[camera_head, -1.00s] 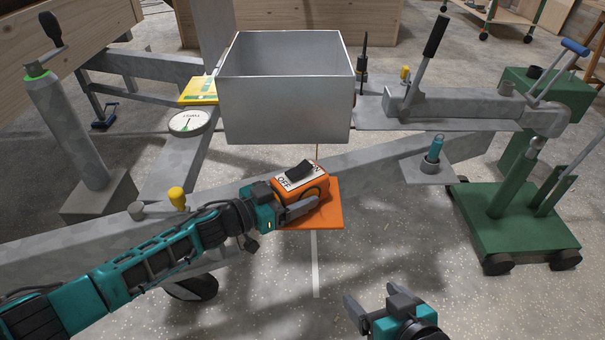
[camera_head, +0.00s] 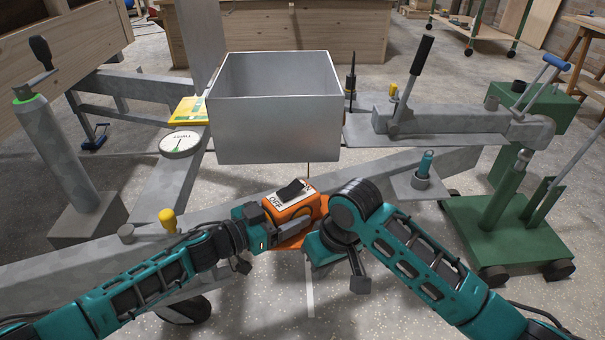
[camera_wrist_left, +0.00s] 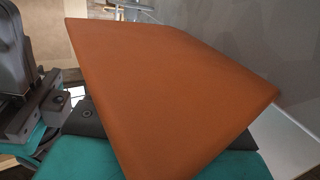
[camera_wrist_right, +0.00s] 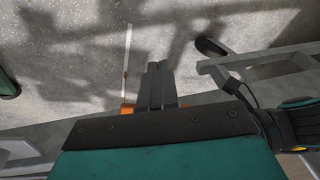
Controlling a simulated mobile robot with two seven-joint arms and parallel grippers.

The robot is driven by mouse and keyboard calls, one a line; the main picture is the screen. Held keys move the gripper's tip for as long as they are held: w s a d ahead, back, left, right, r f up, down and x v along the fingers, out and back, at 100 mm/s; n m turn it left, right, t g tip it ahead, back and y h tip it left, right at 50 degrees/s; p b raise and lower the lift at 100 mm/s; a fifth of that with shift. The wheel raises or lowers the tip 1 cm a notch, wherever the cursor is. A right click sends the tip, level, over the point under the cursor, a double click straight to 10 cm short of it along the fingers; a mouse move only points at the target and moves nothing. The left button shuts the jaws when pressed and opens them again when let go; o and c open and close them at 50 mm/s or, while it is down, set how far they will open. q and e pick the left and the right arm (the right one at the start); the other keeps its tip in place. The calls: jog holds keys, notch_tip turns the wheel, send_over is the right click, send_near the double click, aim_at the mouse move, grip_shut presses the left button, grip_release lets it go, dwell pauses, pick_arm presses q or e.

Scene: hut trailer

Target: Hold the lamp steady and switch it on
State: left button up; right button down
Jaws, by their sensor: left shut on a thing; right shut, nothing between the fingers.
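The lamp is an orange box (camera_head: 314,207) with a white top plate marked OFF and a black rocker switch (camera_head: 291,189). It sits in front of the trailer beam; its orange base plate fills much of the left wrist view (camera_wrist_left: 160,95). My left gripper (camera_head: 290,230) is shut on the lamp from the left.
A grey metal box (camera_head: 278,130) stands behind the lamp on the trailer frame. A yellow knob (camera_head: 168,219) and a round dial (camera_head: 181,143) are at left. A teal-topped pin (camera_head: 425,163) and a green jack stand (camera_head: 510,235) are at right.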

jog(key=w+d+r+h, duration=0.1)
jog(key=d+r, duration=0.1)
notch_tip(320, 180, up, 24)
jog(key=n+t+h, duration=0.1)
jog(key=n+t, duration=0.1)
jog(key=t, duration=0.1)
send_over(302, 185)
jog(key=s, duration=0.5)
jog(key=shift+a+f, duration=0.1)
jog(key=shift+a, duration=0.35)
jog(key=x, duration=0.8)
jog(key=d+x, duration=0.1)
jog(key=x, duration=0.3)
jog(key=shift+s+f, duration=0.25)
jog(key=shift+f, duration=0.3)
jog(key=shift+w+d+f, duration=0.15)
jog(key=shift+d+f, duration=0.05)
jog(key=shift+f, duration=0.25)
jog(key=shift+g, duration=0.3)
